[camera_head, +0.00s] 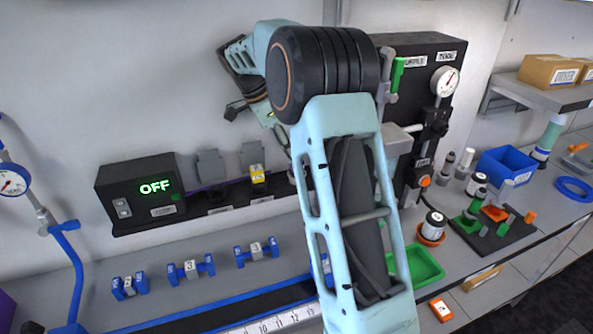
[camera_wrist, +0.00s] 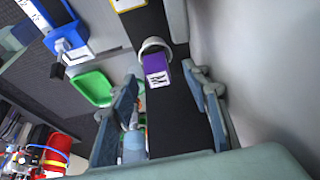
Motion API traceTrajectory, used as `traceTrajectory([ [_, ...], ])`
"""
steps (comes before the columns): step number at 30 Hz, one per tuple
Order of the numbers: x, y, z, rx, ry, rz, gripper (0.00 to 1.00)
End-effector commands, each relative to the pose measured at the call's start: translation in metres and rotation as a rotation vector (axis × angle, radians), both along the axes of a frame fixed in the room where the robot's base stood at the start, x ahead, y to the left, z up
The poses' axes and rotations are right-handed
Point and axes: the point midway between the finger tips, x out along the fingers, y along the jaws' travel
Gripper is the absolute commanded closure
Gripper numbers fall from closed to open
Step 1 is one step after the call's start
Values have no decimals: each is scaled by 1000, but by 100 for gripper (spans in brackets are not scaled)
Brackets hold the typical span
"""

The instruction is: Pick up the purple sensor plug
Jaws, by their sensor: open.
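The purple sensor plug (camera_wrist: 155,64) shows in the wrist view as a small purple block with a white label marked in black. It sits on a dark strip, against a pale grey rounded part (camera_wrist: 156,45). My gripper (camera_wrist: 160,76) is open, with one finger on each side of the plug in the picture and visible space between them. I cannot tell how far the fingertips are from the plug in depth. In the head view I cannot make out the plug, and my arm covers the middle of the scene.
In the head view, a black box reading OFF (camera_head: 140,193) and a yellow-labelled plug (camera_head: 258,174) are on the wall rail. Blue numbered holders (camera_head: 190,267) stand on the bench. A green tray (camera_head: 420,264) and a blue bin (camera_head: 507,166) are at right.

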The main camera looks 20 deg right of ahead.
Motion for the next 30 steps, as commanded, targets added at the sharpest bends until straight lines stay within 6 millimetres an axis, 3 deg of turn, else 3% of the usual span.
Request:
traceTrajectory([
  [9,-5,-20,-35,1,2,-2,56],
  [17,-5,-21,-38,0,1,-1,56],
  [28,-5,-21,-38,0,1,0,97],
  [30,-5,-21,-37,0,0,-1,100],
])
